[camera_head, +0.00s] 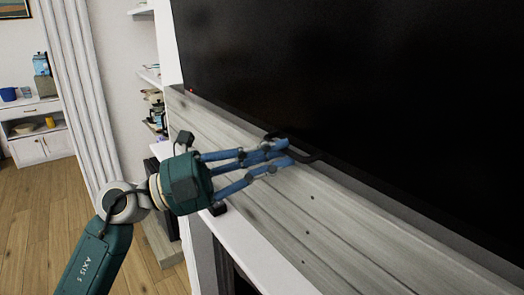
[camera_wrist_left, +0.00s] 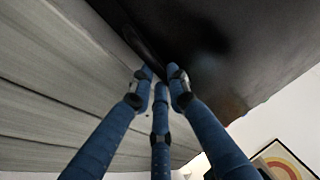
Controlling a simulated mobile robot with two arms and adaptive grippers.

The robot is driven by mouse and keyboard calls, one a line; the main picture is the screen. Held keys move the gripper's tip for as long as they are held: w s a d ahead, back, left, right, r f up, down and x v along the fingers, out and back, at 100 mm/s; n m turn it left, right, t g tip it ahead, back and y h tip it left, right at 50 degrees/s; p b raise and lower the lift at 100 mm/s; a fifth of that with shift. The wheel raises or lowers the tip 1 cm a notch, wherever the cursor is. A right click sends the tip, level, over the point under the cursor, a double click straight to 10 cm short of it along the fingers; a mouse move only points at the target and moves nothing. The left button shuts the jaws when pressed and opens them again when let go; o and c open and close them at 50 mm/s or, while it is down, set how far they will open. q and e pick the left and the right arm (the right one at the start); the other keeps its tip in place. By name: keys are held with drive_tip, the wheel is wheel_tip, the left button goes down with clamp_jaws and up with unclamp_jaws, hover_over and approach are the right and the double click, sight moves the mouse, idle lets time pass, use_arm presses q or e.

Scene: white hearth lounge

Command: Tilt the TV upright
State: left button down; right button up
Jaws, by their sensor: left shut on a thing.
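The TV (camera_head: 350,70) is a large black screen filling the upper right of the head view. It also fills the top right of the left wrist view (camera_wrist_left: 225,40). Its lower edge runs along a grey plank surface; I cannot tell how far it leans. My left gripper (camera_head: 280,152) has blue fingers and is at this lower edge, towards the TV's left end. Its fingers are shut on a thin black part of the TV there; the fingertips (camera_wrist_left: 160,75) partly hide the contact in the left wrist view. My right gripper is not in view.
The grey planks (camera_head: 330,215) lie under the TV, with a white ledge (camera_head: 245,250) below them. A white curtain (camera_head: 75,80), shelves with small items (camera_head: 153,105) and a white cabinet (camera_head: 40,140) stand at the left. Wooden floor (camera_head: 40,220) is clear there.

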use_arm(q)
drive_tip(key=shift+s+a+r, duration=0.25)
drive_tip(key=shift+a+r, duration=0.15)
drive_tip(key=shift+a, duration=0.1)
drive_tip(key=shift+s+a+r, duration=0.2)
drive_tip(key=shift+a+r, duration=0.15)
drive_tip(key=shift+a, duration=0.15)
drive_tip(key=c, duration=1.9)
unclamp_jaws()
drive_tip(key=shift+c, duration=0.2)
drive_tip(key=v, duration=1.2)
drive_tip(key=shift+s+f, duration=0.2)
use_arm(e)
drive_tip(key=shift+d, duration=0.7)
use_arm(q)
drive_tip(key=shift+a, duration=0.2)
drive_tip(key=shift+w+f, duration=0.1)
drive_tip(key=shift+w, duration=0.05)
